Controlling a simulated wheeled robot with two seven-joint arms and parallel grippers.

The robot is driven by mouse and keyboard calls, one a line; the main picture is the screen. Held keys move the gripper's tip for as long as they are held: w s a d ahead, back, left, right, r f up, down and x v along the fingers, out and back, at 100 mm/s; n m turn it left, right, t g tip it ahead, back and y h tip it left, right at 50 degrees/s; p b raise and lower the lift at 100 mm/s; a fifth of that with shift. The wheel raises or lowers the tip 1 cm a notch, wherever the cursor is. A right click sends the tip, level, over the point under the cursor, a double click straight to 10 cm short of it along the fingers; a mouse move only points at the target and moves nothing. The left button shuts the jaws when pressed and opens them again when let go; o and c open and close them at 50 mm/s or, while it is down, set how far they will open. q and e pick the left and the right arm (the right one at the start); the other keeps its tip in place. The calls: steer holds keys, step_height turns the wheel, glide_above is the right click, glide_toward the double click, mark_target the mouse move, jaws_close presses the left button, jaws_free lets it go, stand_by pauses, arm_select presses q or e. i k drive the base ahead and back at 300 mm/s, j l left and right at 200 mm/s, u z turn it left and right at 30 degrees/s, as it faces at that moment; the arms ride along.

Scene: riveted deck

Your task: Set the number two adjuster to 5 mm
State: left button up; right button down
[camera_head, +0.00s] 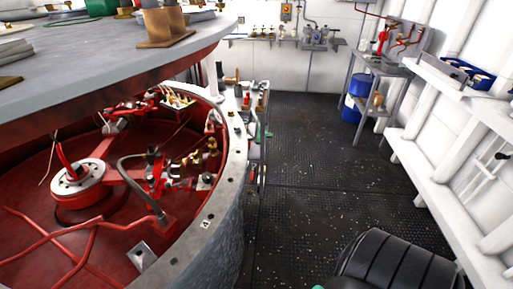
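A large round red-lined machine (100,200) with a pale bolted rim (232,160) fills the left side. Inside are a grey round hub (78,181) with red cables, red brackets, hoses and brass fittings (196,162). A small white tag with a dark mark (206,224) sits on the rim near the front. I cannot tell which fitting is the number two adjuster, and no millimetre scale is readable. Neither of my grippers shows.
A grey slab (90,65) overhangs the machine, with a brass block (165,25) on it. Dark deck floor (320,170) is clear in the middle. A workbench (375,75), a blue drum (358,85) and white shelving (440,180) stand right. A dark ribbed shape (395,265) fills the bottom right.

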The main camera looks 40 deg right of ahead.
mark_target(207, 177)
steer(key=z, duration=0.8)
steer(key=l, duration=0.2)
